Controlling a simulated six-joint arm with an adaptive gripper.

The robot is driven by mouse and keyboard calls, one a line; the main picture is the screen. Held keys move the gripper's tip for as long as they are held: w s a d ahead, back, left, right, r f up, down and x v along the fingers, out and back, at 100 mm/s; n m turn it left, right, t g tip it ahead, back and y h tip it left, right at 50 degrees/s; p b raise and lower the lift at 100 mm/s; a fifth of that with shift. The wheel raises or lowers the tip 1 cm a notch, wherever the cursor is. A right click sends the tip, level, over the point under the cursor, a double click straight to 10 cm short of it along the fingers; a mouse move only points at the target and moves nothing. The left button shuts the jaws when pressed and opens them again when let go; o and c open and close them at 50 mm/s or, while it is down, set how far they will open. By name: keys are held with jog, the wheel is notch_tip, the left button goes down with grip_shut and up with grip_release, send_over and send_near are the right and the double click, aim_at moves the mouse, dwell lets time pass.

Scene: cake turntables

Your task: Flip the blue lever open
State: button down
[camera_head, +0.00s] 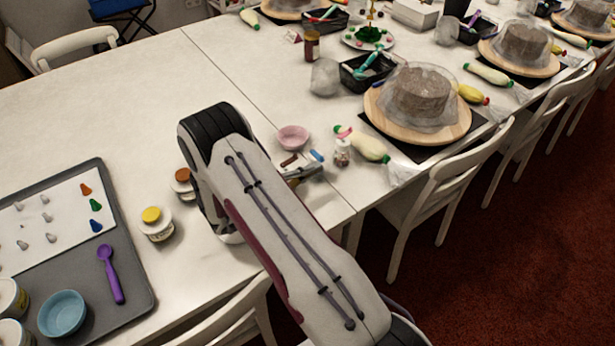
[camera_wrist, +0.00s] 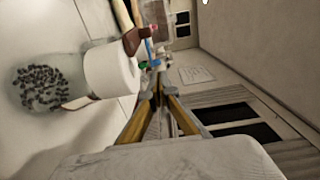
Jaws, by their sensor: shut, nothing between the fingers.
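A small blue piece, which looks like the blue lever (camera_head: 317,156), shows just beyond my gripper in the head view. What it is attached to is mostly hidden there. A blue bit also shows past the fingertips in the wrist view (camera_wrist: 150,47). My gripper (camera_head: 308,172) is low over the table, its fingers shut and empty. In the wrist view the fingertips (camera_wrist: 158,75) point toward the blue bit, with a gap that I cannot judge. A brown lever (camera_wrist: 132,40) sits by a white lid on a clear jar of dark bits (camera_wrist: 40,88), left of the fingers.
A pink bowl (camera_head: 293,138) and a small jar (camera_head: 342,152) stand near my gripper. A piping bag (camera_head: 368,146) lies right of it. A cake on a wooden turntable (camera_head: 440,133) is farther right. A grey tray (camera_head: 135,275) is at left. The upper-left table is clear.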

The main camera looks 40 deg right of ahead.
jog(key=shift+w+d, duration=0.4)
jog(key=shift+w, duration=0.05)
